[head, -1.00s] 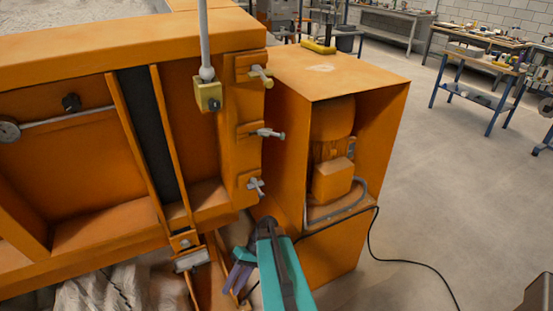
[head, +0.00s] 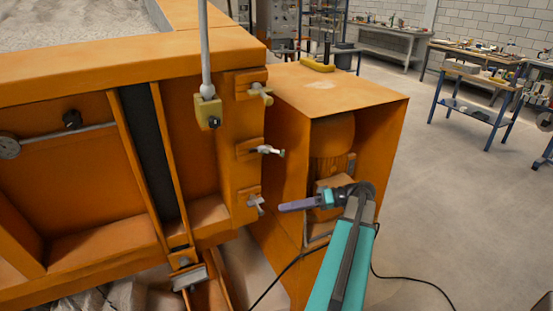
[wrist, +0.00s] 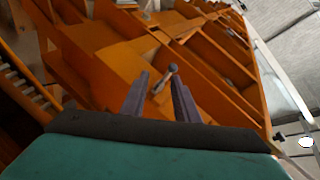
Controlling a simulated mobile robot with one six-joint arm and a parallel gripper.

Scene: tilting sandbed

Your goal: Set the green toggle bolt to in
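Three toggle bolts sit in orange brackets on the right edge of the orange sandbed frame (head: 238,215) in the head view. The top bolt (head: 258,91) has a yellowish tint, the middle bolt (head: 266,150) looks pale grey, and the bottom bolt (head: 256,203) bluish grey. None reads clearly as green. My gripper (head: 282,207) is just right of the bottom bolt, its fingers pointing left at it, apparently apart from it. In the wrist view my gripper (wrist: 160,82) is open, and a small grey bolt (wrist: 167,77) shows between its fingers, beyond the tips.
An orange cabinet (head: 345,90) with an open front stands behind my arm, close to the right of the frame. A grey rod with a yellow block (head: 207,111) hangs left of the top bolt. A black cable (head: 410,284) runs over the floor.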

